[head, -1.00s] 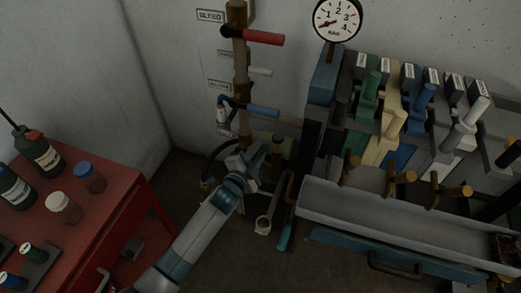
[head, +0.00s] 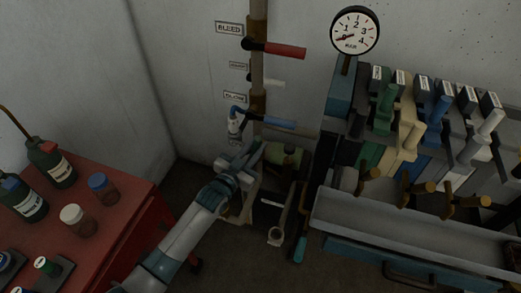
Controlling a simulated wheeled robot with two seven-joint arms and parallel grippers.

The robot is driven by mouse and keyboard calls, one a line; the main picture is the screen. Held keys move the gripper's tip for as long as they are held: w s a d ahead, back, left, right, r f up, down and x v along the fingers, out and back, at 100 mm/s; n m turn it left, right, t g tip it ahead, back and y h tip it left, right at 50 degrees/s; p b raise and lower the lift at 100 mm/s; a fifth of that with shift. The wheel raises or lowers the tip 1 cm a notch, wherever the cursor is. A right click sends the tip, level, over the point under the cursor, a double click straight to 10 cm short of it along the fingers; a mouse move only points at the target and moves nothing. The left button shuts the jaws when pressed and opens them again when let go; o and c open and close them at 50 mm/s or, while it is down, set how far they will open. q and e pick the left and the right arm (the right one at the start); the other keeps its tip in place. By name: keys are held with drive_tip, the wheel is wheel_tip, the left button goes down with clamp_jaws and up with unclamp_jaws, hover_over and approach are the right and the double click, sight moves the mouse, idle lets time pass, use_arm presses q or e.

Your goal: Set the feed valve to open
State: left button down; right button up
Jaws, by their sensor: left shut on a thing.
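A vertical pipe (head: 257,60) on the back wall carries several lever valves. The top red lever (head: 285,48), beside the BLEED label (head: 229,28), points right. A white lever (head: 268,83) and a blue lever (head: 279,123) below it also point right. Their labels are too small to read surely, so I cannot tell which is the feed valve. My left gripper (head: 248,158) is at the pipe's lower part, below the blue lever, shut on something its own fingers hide. My right gripper is not in view.
A red cabinet (head: 140,205) with bottles and jars stands at the left. At the right is a bank of coloured levers (head: 430,120) above a grey trough (head: 400,225), with a pressure gauge (head: 354,30) behind. A green cylinder (head: 287,160) sits behind my gripper.

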use_arm(q)
drive_tip(key=shift+a+n, duration=0.3)
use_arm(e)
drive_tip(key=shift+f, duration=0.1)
use_arm(q)
drive_tip(key=c, duration=1.6)
unclamp_jaws()
drive_tip(key=shift+o, duration=0.2)
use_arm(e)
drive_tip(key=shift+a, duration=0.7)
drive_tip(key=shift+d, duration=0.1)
